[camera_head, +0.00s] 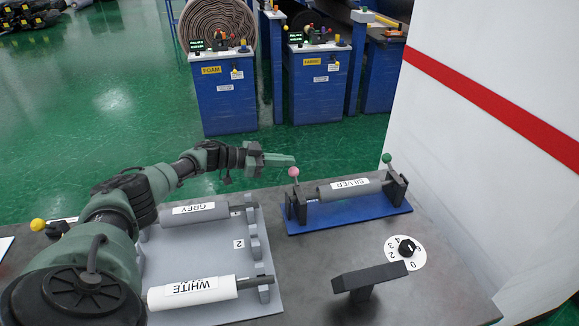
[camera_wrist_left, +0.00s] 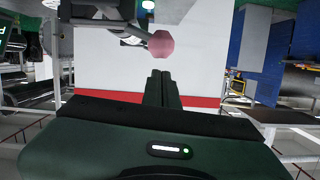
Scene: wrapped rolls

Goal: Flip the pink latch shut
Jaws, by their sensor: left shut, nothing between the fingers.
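The pink latch knob (camera_head: 293,172) stands upright on a short lever at the left end of the roll holder on the blue base (camera_head: 345,220). It also shows in the left wrist view as a pink ball (camera_wrist_left: 160,45), just beyond my fingertips. My left gripper (camera_head: 292,160) is shut and empty, its tip right above or behind the pink knob. I cannot tell whether they touch. In the left wrist view my closed fingers (camera_wrist_left: 161,76) point toward the ball. The SILVER roll (camera_head: 349,189) lies in the holder. My right gripper is not in view.
A green knob (camera_head: 387,158) stands on the holder's right end. A grey tray with the GREY roll (camera_head: 194,213) and WHITE roll (camera_head: 192,292) is at left. A numbered dial (camera_head: 405,252) and dark stand (camera_head: 369,278) sit in front. A white wall rises at right.

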